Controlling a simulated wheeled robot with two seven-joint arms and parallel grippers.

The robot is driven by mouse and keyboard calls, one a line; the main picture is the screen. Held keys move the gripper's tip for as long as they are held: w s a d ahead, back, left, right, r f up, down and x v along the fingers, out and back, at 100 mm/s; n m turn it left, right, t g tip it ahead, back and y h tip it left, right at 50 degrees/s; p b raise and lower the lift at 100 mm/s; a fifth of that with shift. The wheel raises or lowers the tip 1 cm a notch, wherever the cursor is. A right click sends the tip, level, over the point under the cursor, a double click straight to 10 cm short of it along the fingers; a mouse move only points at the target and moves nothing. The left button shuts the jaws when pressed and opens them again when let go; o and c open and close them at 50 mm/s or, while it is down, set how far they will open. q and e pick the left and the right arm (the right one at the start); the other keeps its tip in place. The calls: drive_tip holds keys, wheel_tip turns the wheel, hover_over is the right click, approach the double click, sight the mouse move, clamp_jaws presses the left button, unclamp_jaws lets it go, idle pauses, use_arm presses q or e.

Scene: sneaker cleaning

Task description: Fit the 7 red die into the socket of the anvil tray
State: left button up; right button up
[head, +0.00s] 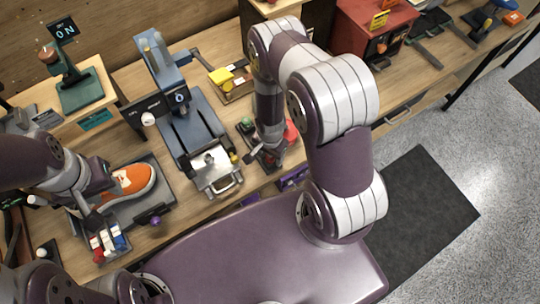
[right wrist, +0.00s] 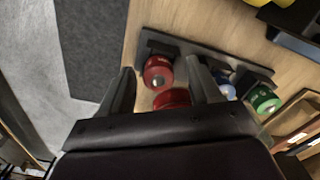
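In the right wrist view, one red die (right wrist: 158,72) sits at the left end of a dark rack. A second red piece (right wrist: 171,98) shows between the fingers of my right gripper (right wrist: 165,88), its lower part hidden by the gripper body. The fingers are apart, with a gap beside this piece; no numbers are readable. In the head view my right gripper (head: 268,158) is low over the rack, beside a red die (head: 291,131). A metal tray with a handle, likely the anvil tray (head: 222,180), is at the front of the blue press (head: 180,110). My left gripper (head: 92,212) is beside the orange sneaker.
Blue (right wrist: 226,90) and green (right wrist: 263,100) dies share the rack (right wrist: 195,52). The orange sneaker (head: 133,180) lies on a grey stand left of the press. A holder with coloured blocks (head: 108,242) is in front of it. A yellow object (head: 221,76) and a red machine (head: 370,30) stand behind.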

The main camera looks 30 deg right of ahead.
drive_tip(key=c, duration=1)
drive_tip(key=shift+s, duration=0.1)
drive_tip(key=shift+c, duration=0.2)
drive_tip(key=shift+d, duration=0.1)
drive_tip(key=shift+r, duration=0.15)
